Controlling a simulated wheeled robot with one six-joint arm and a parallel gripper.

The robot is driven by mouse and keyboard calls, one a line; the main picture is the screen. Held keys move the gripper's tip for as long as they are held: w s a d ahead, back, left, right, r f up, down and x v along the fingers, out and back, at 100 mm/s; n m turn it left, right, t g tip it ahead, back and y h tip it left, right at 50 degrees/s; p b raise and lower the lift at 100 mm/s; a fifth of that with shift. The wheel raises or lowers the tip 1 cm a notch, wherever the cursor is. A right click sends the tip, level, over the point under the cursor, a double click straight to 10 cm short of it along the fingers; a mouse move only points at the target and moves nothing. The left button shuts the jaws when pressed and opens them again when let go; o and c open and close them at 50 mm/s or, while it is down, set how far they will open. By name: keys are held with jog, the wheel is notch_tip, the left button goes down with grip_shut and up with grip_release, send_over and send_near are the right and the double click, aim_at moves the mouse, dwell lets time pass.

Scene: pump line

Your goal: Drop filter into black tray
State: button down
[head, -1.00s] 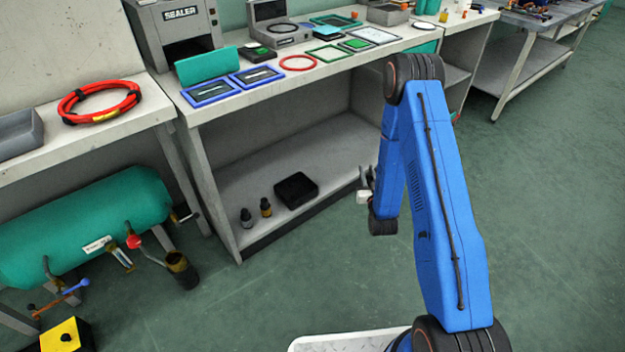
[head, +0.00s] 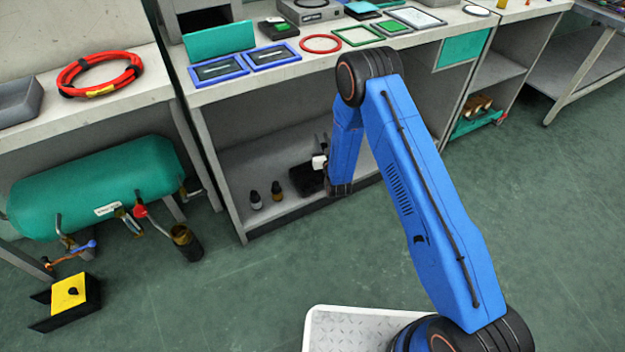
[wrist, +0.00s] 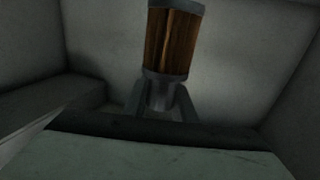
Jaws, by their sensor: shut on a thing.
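The filter (wrist: 174,42), a brown pleated cylinder with grey end caps, shows at the top middle of the wrist view. My gripper (wrist: 160,98) is shut on its narrow grey lower end. The black tray (head: 302,181) sits on the lower shelf under the bench, just left of and partly behind my wrist. I cannot make out the tray in the wrist view.
Two small bottles (head: 266,193) stand left of the tray on the lower shelf (head: 235,165). The benchtop above carries blue frames (head: 245,63) and a red ring (head: 321,43). A green tank (head: 95,185) is at the left.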

jog(key=a+f, duration=0.3)
jog(key=f, duration=0.3)
jog(key=shift+a, duration=0.2)
jog(key=shift+s+f, duration=0.1)
dwell(0.3)
jog(key=c, duration=1.4)
grip_release()
jog(key=v, duration=1.7)
jog(key=shift+s+d, duration=0.1)
jog(key=shift+d, duration=0.15)
